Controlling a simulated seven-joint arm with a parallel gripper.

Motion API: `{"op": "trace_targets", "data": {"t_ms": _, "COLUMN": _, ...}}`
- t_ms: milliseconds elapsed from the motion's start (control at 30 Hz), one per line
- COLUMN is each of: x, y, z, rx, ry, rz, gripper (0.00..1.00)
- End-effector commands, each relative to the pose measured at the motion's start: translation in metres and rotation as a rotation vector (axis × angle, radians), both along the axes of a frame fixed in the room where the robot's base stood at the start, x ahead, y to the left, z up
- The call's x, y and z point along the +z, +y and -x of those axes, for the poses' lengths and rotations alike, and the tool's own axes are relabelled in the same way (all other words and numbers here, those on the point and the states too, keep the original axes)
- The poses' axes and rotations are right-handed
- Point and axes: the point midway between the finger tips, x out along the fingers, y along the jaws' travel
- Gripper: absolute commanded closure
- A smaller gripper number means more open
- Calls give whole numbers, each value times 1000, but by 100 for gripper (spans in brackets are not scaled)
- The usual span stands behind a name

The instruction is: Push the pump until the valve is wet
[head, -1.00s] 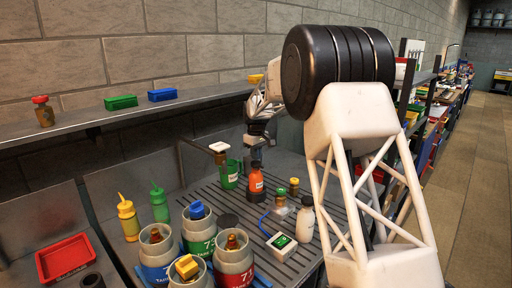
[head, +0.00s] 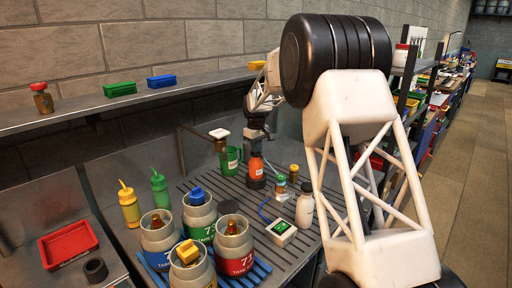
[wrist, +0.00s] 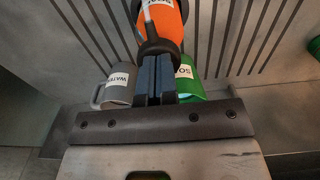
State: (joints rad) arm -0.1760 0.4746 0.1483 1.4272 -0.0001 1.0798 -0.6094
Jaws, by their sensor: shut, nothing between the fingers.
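An orange bottle (head: 256,170) with a white label stands on the slatted bench, on a dark base. In the wrist view the orange bottle (wrist: 163,20) has a dark top and a pale tube or strip along it. My gripper (head: 257,148) is directly above it; in the wrist view its fingers (wrist: 155,98) are together, empty, with tips at or very near the dark top. I cannot tell whether they touch. I cannot pick out the valve with certainty or see wetness. A small green-topped jar (head: 281,186) stands to the right of the bottle.
A green mug (head: 232,160) is close left of the bottle; a grey mug labelled WATER (wrist: 118,87) shows in the wrist view. A white box with a green display (head: 281,232), a white bottle (head: 305,206) and several grey pots (head: 200,215) stand in front. A shelf (head: 130,98) runs behind.

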Motion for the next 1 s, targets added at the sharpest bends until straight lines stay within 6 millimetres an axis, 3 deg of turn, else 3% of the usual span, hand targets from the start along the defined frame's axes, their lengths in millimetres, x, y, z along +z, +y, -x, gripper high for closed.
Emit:
{"op": "trace_targets", "data": {"t_ms": 33, "x": -18, "y": -1, "z": 3, "rx": 0, "ry": 21, "rz": 4, "gripper": 100}}
{"op": "trace_targets", "data": {"t_ms": 100, "x": -20, "y": -1, "z": 3, "rx": 0, "ry": 23, "rz": 4, "gripper": 100}}
{"op": "trace_targets", "data": {"t_ms": 467, "x": -13, "y": -1, "z": 4, "rx": 0, "ry": 24, "rz": 4, "gripper": 100}}
{"op": "trace_targets", "data": {"t_ms": 667, "x": 15, "y": -1, "z": 3, "rx": 0, "ry": 14, "rz": 3, "gripper": 100}}
{"op": "trace_targets", "data": {"t_ms": 1000, "x": 80, "y": 0, "z": 1, "rx": 0, "ry": 1, "rz": 0, "gripper": 100}}
